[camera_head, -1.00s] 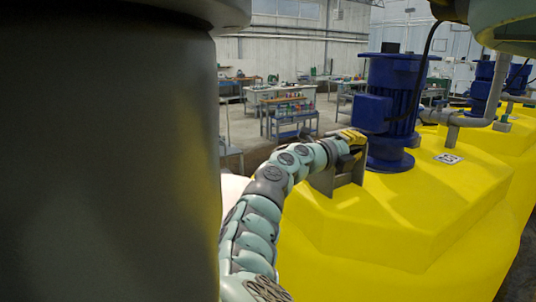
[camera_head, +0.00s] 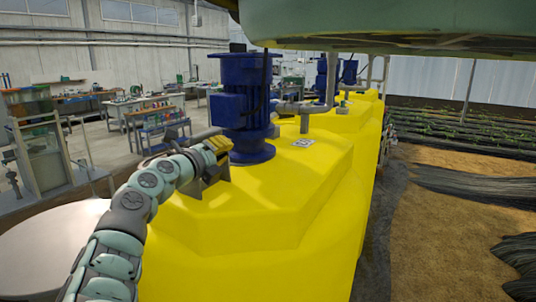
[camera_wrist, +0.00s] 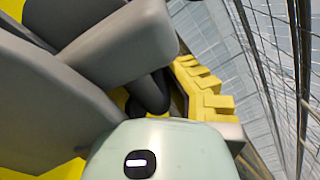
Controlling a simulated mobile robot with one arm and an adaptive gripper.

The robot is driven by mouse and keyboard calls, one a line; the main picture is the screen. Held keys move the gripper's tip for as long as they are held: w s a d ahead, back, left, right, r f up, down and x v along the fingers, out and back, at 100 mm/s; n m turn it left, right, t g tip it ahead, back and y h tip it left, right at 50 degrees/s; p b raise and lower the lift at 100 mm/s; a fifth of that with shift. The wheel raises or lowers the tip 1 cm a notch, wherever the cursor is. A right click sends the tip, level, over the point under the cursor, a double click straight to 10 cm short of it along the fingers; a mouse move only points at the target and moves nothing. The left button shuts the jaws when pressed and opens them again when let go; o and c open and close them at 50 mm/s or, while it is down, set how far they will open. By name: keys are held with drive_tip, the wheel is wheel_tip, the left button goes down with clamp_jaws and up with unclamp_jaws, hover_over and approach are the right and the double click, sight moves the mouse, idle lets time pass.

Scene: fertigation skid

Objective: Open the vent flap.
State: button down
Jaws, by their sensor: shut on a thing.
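The vent fixture (camera_head: 214,174) is a small grey part on the yellow tank's top, left of a blue motor. My gripper (camera_head: 216,148), with yellow fingers, is at its upper edge and is shut on what looks like the grey vent flap. The exact contact is too small to tell in the head view. In the wrist view the stepped yellow fingers (camera_wrist: 203,92) lie close together beyond my pale green wrist. Large grey parts, which look like the vent flap (camera_wrist: 120,45), fill the left side close to the camera. How far the flap is open cannot be told.
The yellow tank (camera_head: 270,235) fills the middle. The blue motor (camera_head: 241,105) stands close behind the gripper, with a grey pipe (camera_head: 300,107) to its right. A round white lid (camera_head: 50,250) lies at lower left. Workbenches stand behind; a planted bed lies right.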

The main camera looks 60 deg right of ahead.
drive_tip(key=c, duration=0.9)
unclamp_jaws()
drive_tip(key=shift+c, duration=0.2)
drive_tip(key=shift+w+a, duration=0.1)
drive_tip(key=shift+a, duration=0.5)
drive_tip(key=s+a, duration=0.1)
drive_tip(key=a, duration=0.9)
drive_tip(key=shift+a, duration=0.35)
drive_tip(key=shift+f, duration=0.15)
